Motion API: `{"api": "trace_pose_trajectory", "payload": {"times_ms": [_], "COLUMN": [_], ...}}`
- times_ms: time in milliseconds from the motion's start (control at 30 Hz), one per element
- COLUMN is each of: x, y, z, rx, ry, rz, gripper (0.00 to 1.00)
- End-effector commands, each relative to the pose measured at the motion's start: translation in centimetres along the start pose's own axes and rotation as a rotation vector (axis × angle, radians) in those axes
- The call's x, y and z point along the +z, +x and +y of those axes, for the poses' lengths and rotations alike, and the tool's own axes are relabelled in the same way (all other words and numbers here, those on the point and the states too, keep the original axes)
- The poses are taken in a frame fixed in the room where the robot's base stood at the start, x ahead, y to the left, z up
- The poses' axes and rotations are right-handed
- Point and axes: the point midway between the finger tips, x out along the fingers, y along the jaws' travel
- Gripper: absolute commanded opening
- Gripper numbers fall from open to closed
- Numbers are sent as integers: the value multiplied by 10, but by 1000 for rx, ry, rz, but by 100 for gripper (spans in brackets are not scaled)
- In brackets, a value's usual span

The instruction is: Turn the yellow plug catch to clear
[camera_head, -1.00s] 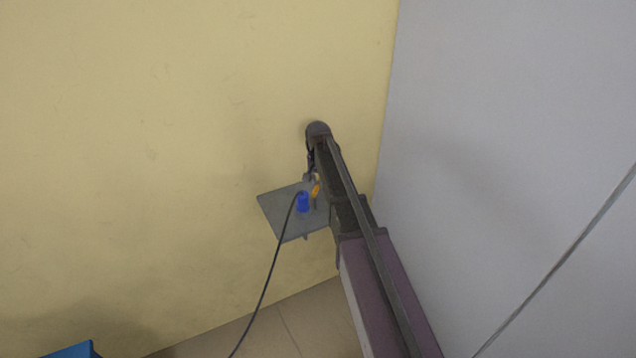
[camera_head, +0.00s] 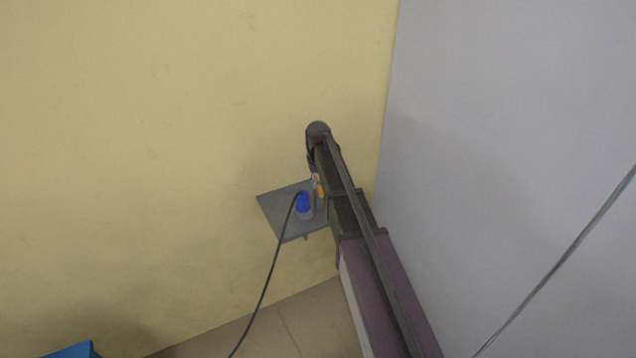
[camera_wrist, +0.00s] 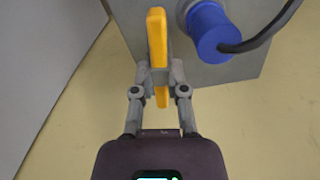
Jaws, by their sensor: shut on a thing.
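The yellow catch (camera_wrist: 157,38) is a long bar in the wrist view, standing nearly upright in the picture. My gripper (camera_wrist: 159,76) is shut on its lower part, one finger on each side. In the head view the yellow catch (camera_head: 319,189) shows as a small strip beside the blue plug, partly hidden by my arm. The blue plug (camera_wrist: 212,32) sits to the right of the catch, apart from my fingers, with a black cable leaving it. The plug also shows in the head view (camera_head: 303,202). My fingers are hard to make out there.
A grey shelf-like plate (camera_head: 280,211) on the yellow wall (camera_head: 180,130) bears the plug. The black cable (camera_head: 267,285) hangs down to the floor. A grey wall (camera_head: 500,120) stands close at the right. A blue object (camera_head: 72,350) shows at the bottom left.

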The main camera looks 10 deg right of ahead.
Motion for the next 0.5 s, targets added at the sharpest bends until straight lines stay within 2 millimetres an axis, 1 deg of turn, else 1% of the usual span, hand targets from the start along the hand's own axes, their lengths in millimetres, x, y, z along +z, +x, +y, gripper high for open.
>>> {"api": "trace_pose_trajectory", "payload": {"times_ms": [200, 500], "x": [1, 1], "y": [0, 0], "z": [0, 0], "rx": [0, 0], "ry": [-136, -213], "rz": [-2, -2], "gripper": [0, 0]}}
